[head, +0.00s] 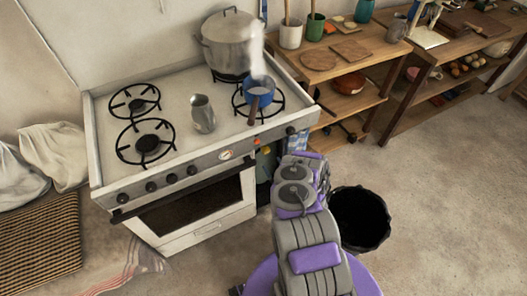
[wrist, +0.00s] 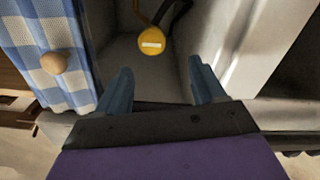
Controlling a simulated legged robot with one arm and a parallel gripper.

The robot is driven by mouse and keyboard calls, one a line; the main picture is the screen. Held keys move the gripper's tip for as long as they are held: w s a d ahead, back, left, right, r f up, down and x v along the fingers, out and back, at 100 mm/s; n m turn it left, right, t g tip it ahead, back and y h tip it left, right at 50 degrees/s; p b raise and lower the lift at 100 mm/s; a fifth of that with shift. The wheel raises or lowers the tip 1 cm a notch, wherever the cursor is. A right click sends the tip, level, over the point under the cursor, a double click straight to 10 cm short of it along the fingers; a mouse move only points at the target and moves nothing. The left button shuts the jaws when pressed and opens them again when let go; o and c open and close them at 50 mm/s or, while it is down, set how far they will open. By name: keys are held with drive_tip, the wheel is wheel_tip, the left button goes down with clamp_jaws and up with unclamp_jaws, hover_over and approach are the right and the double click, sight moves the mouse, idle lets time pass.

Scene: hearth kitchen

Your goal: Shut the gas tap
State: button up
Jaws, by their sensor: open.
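In the wrist view a round yellow knob (wrist: 151,41) with a pale label sits in a narrow recess, with a dark hose or pipe behind it. It looks like the gas tap, but I cannot tell which way it is turned. My gripper (wrist: 161,82) is open and empty, its two blue-grey fingers apart and pointing into the recess. The knob lies beyond the fingertips, roughly between them in the picture, and nothing touches it. In the head view the gripper is hidden by my arm, beside the stove's right side.
The white stove (head: 185,150) carries a steaming blue pan (head: 258,91), a large pot (head: 231,45) and a metal jug (head: 203,114). A blue checked cloth (wrist: 50,35) with a wooden knob (wrist: 54,63) borders the recess on the left. A black bin (head: 360,218) stands right of my arm.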

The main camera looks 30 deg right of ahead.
sight(267, 152)
drive_tip(key=w, duration=0.2)
drive_tip(key=w+d, duration=0.1)
drive_tip(key=w, duration=0.1)
drive_tip(key=w+d, duration=0.1)
drive_tip(key=w, duration=0.1)
drive_tip(key=shift+w+f, duration=0.3)
drive_tip(key=shift+w+a+r+b, duration=0.15)
drive_tip(key=shift+w+a, duration=0.1)
drive_tip(key=shift+w, duration=0.3)
drive_tip(key=shift+w+a+b, duration=0.15)
drive_tip(key=shift+w+a, duration=0.1)
drive_tip(key=shift+w, duration=0.25)
drive_tip(key=shift+w+a, duration=0.4)
drive_tip(key=shift+w, duration=0.05)
drive_tip(key=shift+d, duration=0.7)
drive_tip(key=shift+c, duration=1.3)
drive_tip(key=shift+a, duration=0.45)
drive_tip(key=c, duration=0.5)
drive_tip(key=shift+c, duration=1.3)
drive_tip(key=shift+d, duration=0.15)
